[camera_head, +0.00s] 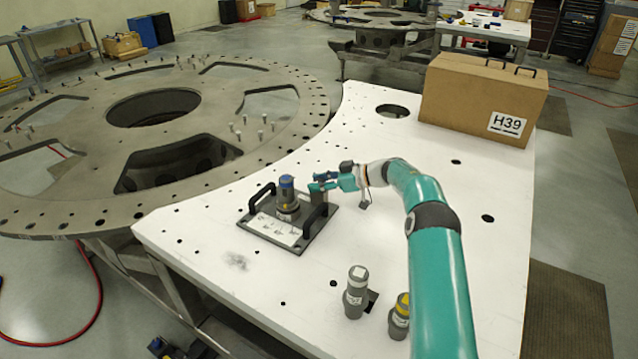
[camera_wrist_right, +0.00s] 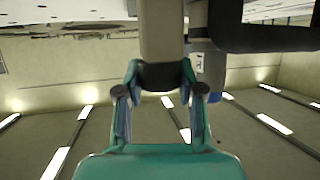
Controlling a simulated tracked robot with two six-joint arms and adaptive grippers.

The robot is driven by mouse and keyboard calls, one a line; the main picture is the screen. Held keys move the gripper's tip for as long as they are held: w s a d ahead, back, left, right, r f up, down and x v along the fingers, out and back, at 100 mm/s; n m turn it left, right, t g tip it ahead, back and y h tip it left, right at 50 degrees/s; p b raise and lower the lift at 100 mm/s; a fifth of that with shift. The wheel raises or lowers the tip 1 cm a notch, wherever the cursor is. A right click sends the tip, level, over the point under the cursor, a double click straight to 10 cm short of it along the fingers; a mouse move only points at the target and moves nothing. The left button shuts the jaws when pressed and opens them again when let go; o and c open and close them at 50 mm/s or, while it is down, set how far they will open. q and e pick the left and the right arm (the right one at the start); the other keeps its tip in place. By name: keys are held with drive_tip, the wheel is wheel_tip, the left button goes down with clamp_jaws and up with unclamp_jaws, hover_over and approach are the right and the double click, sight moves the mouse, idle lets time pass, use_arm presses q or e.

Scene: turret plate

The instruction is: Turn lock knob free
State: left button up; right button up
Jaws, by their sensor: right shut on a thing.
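My right gripper (camera_head: 318,188) reaches in from the right over the fixture plate (camera_head: 262,233), beside its right-hand black handle (camera_head: 314,217). In the right wrist view the gripper (camera_wrist_right: 160,98) has its two fingers on either side of the dark end of a grey block-like piece, apparently the lock knob (camera_wrist_right: 162,35), and is shut on it. The contact is small and partly hidden in the head view. A grey cylinder with a blue top (camera_head: 287,193) stands upright on the plate, left of the gripper. My left gripper is not in view.
Two grey cylinders, one white-banded (camera_head: 356,292) and one yellow-banded (camera_head: 400,312), stand near my arm. A cardboard box (camera_head: 482,98) labelled H39 sits at the back right of the white table (camera_head: 405,140). A large metal ring (camera_head: 65,110) lies left.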

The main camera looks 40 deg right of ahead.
drive_tip(key=shift+n+y, duration=0.3)
idle(0.4)
drive_tip(key=o, duration=1.2)
drive_tip(key=shift+s, duration=0.1)
drive_tip(key=shift+c, duration=0.2)
drive_tip(key=v, duration=1.2)
drive_tip(key=shift+r, duration=0.1)
